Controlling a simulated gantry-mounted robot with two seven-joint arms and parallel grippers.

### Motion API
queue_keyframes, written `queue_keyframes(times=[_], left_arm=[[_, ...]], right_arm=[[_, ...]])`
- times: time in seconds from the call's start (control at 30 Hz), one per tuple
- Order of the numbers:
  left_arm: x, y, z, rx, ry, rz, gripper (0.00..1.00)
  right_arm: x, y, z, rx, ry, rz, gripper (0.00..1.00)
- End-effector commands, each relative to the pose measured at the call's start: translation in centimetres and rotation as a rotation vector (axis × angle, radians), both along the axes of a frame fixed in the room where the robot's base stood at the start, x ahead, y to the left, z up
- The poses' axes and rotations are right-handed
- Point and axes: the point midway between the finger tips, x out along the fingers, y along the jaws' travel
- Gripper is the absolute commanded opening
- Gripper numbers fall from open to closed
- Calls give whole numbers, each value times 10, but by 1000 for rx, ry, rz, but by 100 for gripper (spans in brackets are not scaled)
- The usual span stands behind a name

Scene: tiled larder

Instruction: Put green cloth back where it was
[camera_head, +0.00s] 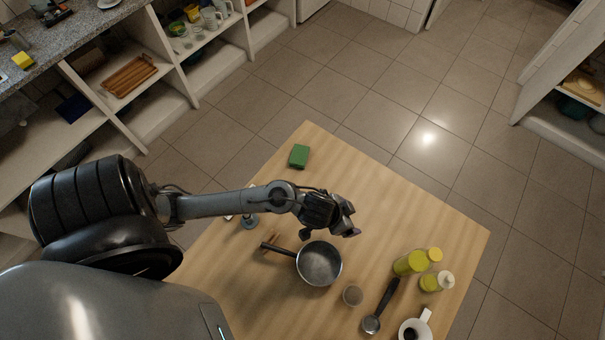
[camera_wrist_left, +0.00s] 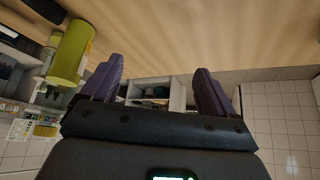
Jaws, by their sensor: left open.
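A small green block-shaped thing (camera_head: 299,156), which may be the folded green cloth, lies on the wooden table (camera_head: 400,205) near its far left corner. My left gripper (camera_head: 349,220) is over the middle of the table, to the right of the green thing and apart from it. In the left wrist view its two purple fingers (camera_wrist_left: 157,88) are spread with nothing between them. The green thing does not show in that view. My right gripper is not in view.
A pan (camera_head: 319,264) stands just below my left gripper in the picture. Yellow-green jars (camera_head: 410,263), a ladle-like utensil (camera_head: 381,306), a small round container (camera_head: 352,295) and a white mug (camera_head: 415,328) stand to the right. Shelves (camera_head: 180,80) line the left. The table's far right is clear.

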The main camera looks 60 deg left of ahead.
Motion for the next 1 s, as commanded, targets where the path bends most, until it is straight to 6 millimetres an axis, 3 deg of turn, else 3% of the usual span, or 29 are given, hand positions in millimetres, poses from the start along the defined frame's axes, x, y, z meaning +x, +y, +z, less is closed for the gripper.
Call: queue_keyframes(times=[0.03, 0.2, 0.4, 0.57, 1.0], left_arm=[[-18, -3, 10, 11, 15, 10, 88], [-68, 15, 32, 69, 110, 19, 88], [-110, 32, 44, 80, 212, 12, 88], [-121, 36, 47, 81, 239, 4, 88], [-121, 36, 57, 82, 239, 1, 88]], right_arm=[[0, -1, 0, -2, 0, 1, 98], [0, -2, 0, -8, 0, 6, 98], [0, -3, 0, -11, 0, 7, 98], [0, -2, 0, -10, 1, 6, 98], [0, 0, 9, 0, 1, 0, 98]])
